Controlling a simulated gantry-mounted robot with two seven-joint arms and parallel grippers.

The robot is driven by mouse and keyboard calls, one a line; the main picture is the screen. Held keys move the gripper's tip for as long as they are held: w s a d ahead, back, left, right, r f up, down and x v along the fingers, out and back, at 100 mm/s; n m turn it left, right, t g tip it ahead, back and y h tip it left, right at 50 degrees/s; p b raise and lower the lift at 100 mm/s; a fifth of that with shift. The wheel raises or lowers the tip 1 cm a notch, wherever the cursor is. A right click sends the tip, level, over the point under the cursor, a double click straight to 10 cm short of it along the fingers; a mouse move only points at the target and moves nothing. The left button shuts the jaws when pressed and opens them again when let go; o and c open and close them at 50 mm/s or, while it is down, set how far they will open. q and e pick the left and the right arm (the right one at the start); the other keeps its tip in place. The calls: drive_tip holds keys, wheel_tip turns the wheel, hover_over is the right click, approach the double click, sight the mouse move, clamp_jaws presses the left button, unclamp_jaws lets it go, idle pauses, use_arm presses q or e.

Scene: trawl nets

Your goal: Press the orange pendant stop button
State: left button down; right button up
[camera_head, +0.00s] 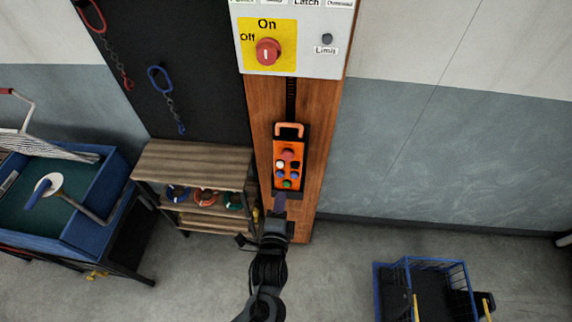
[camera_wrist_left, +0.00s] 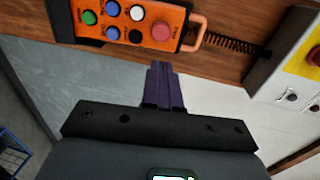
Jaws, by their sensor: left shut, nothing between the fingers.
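The orange pendant (camera_head: 279,172) hangs upright on a wooden board, with a red stop button (camera_head: 287,154) at its top and several smaller white, blue, black and green buttons below. In the left wrist view the pendant (camera_wrist_left: 178,17) lies sideways along the top, and its red button (camera_wrist_left: 161,30) is near the handle end. My left gripper (camera_head: 280,196) is shut and empty, just below the pendant in the head view. In the wrist view its fingertips (camera_wrist_left: 161,68) point towards the red button, apparently with a gap. My right gripper is not in view.
A control box (camera_head: 340,38) with a red rotary switch (camera_head: 268,51) is above the pendant. A wooden shelf (camera_head: 195,160) with coloured rings stands left. A blue tub (camera_head: 118,190) is further left, and a blue wire basket (camera_head: 440,264) stands on the floor at right.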

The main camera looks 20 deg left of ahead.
sight(287, 158)
use_arm(q)
drive_tip(key=p+x, duration=0.1)
drive_tip(key=x, duration=1.3)
drive_tip(key=shift+f, duration=0.1)
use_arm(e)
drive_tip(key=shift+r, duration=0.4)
